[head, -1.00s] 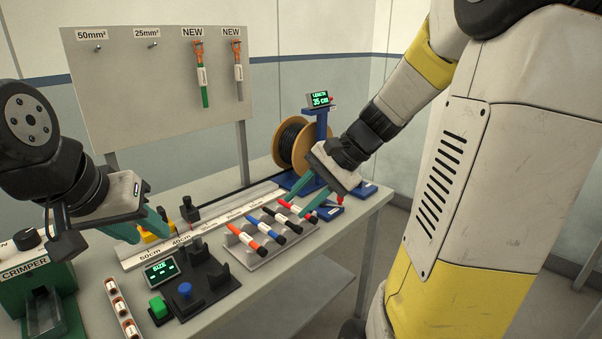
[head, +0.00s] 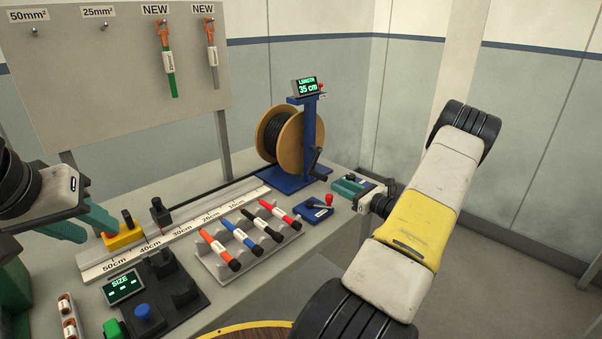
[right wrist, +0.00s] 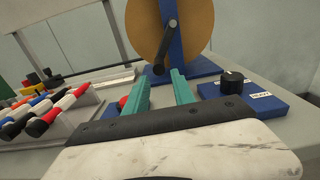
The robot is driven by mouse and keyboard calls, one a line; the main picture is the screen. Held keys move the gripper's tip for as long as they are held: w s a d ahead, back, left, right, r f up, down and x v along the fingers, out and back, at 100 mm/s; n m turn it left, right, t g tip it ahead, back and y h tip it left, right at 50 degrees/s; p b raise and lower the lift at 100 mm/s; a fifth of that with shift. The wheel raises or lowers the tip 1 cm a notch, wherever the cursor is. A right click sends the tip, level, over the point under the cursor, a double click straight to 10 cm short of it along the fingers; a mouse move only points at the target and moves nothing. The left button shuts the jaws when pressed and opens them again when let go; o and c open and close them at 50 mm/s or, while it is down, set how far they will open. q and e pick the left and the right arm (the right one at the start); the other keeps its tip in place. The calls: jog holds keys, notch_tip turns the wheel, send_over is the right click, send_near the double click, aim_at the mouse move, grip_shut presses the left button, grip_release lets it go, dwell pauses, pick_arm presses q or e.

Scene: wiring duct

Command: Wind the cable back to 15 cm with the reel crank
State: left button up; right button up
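The wooden cable reel (head: 300,143) with black cable stands on a blue stand, and its crank (head: 318,160) is on the near right side. In the right wrist view the dark crank handle (right wrist: 158,69) shows close to my fingertips; I cannot tell whether it lies between them. My right gripper (right wrist: 160,76) is open, its teal fingers apart. The length display (head: 308,86) reads 35 cm. My left gripper (head: 100,232) is open beside the yellow block (head: 124,237).
A grey rack (head: 250,255) holds several coloured pens in front of the rail. A blue base with a red knob (head: 328,200) stands near the right gripper. A black block (head: 160,213) sits on the rail. A SIZE display unit (head: 123,287) is at the front left.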

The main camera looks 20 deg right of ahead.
aim_at(326, 178)
jog(key=x, duration=0.7)
jog(key=shift+a, duration=0.1)
grip_shut()
jog(key=shift+r, duration=0.1)
dwell(1.1)
